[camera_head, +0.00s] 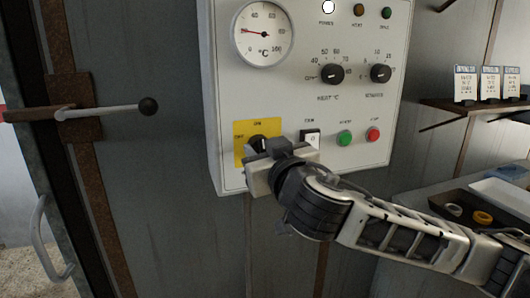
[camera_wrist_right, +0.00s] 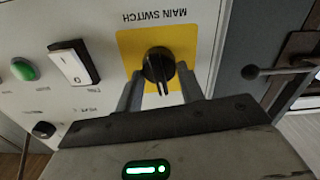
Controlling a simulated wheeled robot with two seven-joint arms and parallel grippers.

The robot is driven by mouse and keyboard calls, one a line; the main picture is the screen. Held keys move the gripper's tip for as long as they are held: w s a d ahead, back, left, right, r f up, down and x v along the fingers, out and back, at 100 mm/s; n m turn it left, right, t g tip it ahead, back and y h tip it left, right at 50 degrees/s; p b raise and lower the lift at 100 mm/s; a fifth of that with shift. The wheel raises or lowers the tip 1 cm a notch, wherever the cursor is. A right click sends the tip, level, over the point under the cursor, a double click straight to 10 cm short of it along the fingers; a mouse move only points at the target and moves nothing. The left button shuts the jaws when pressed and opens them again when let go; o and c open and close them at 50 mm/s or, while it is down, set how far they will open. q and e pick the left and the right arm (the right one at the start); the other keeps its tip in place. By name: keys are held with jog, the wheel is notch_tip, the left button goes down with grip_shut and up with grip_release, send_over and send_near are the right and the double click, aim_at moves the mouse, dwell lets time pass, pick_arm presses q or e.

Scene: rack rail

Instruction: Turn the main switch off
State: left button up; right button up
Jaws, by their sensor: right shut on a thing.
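The main switch is a black rotary knob (camera_head: 257,142) on a yellow plate (camera_head: 241,129) at the lower left of the white control panel. The plate has an ON label above the knob and an OFF label to its left. My right gripper (camera_head: 264,148) is at the knob and partly hides it. In the wrist view, which is upside down, its two fingers (camera_wrist_right: 160,90) stand on either side of the knob (camera_wrist_right: 157,65). A pale line on the knob seems to point to the panel's top side. The power lamp (camera_head: 328,7) glows white. My left gripper is not in view.
A white rocker switch (camera_head: 310,138), a green button (camera_head: 344,138) and a red button (camera_head: 373,135) sit close right of my gripper. Two black dials (camera_head: 332,74) are above. A door lever with a black ball (camera_head: 148,106) sticks out at left. A bench with trays stands at right.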

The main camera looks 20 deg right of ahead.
jog(key=n, duration=0.3)
jog(key=shift+p, duration=0.35)
jog(key=n, duration=0.5)
jog(key=shift+a+p, duration=0.15)
jog(key=shift+p, duration=0.2)
jog(key=n, duration=0.4)
jog(key=shift+f, duration=0.1)
jog(key=shift+n, duration=2.1)
jog(key=o, duration=1)
jog(key=shift+a+f, duration=0.1)
